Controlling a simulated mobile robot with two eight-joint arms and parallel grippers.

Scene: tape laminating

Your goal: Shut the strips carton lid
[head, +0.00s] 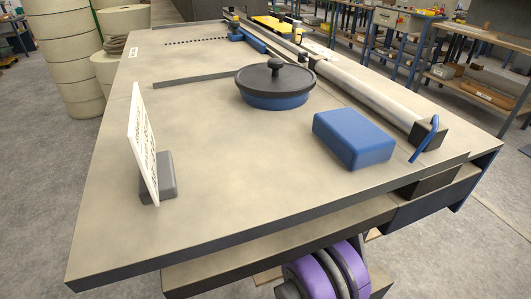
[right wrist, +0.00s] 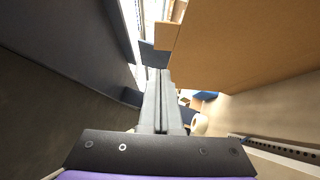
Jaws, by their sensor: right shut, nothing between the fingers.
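My right gripper (right wrist: 163,74) shows in the right wrist view with its two grey fingers together and nothing between them. A large plain brown panel (right wrist: 250,45) fills the upper right of that view, and a smaller brown flap-like piece (right wrist: 166,36) sticks out at its left. They look like cardboard, but I cannot tell whether they are the strips carton or its lid. No carton shows clearly in the head view. My right gripper is hidden there; only part of a purple and grey arm shows below the table's front edge. My left gripper is not in view.
The workbench (head: 220,190) carries a dark-lidded round blue pot (head: 275,85), a blue box (head: 353,138) and an upright white sign (head: 142,140). In the wrist view, a dark wall (right wrist: 50,55) stands close at left, and a pale roll-like object (right wrist: 199,125) shows beyond the fingers.

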